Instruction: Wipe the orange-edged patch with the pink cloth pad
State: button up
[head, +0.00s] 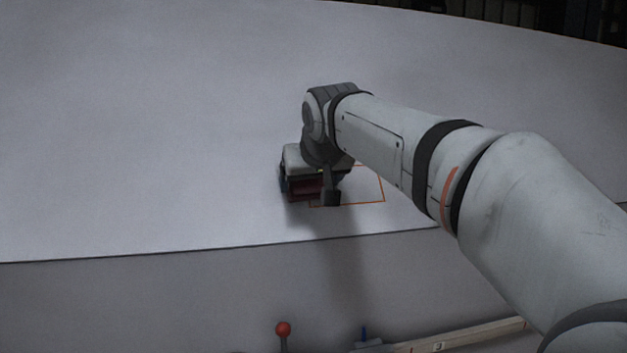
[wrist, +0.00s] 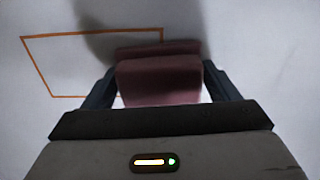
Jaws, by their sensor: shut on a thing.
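The pink cloth pad (wrist: 158,80) sits between the two dark fingers of my gripper (wrist: 160,88), which is shut on it. In the head view the pad (head: 306,187) is a dark red block low under my gripper (head: 312,188), partly hidden by a finger. The orange-edged patch (wrist: 70,68) is a thin orange outline on the pale surface. In the wrist view it extends left of the pad, and the pad covers part of its right side. In the head view the patch (head: 362,188) shows to the right of the pad. I cannot tell whether the pad touches the surface.
The broad pale hull surface (head: 140,130) is clear around the patch. Its near edge (head: 150,256) runs below the gripper. A red-knobbed lever (head: 283,329), a small blue item (head: 364,334) and a light wooden strip (head: 470,335) lie at the bottom.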

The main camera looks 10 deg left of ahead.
jog(key=shift+c, duration=0.6)
jog(key=shift+s+d+r, duration=0.2)
jog(key=shift+s+r, duration=0.15)
jog(key=shift+s+d+r, duration=0.1)
jog(key=shift+s+r, duration=0.15)
jog(key=shift+r, duration=0.05)
jog(key=shift+p+v, duration=0.3)
jog(key=shift+v, duration=1.9)
jog(key=shift+v, duration=2.45)
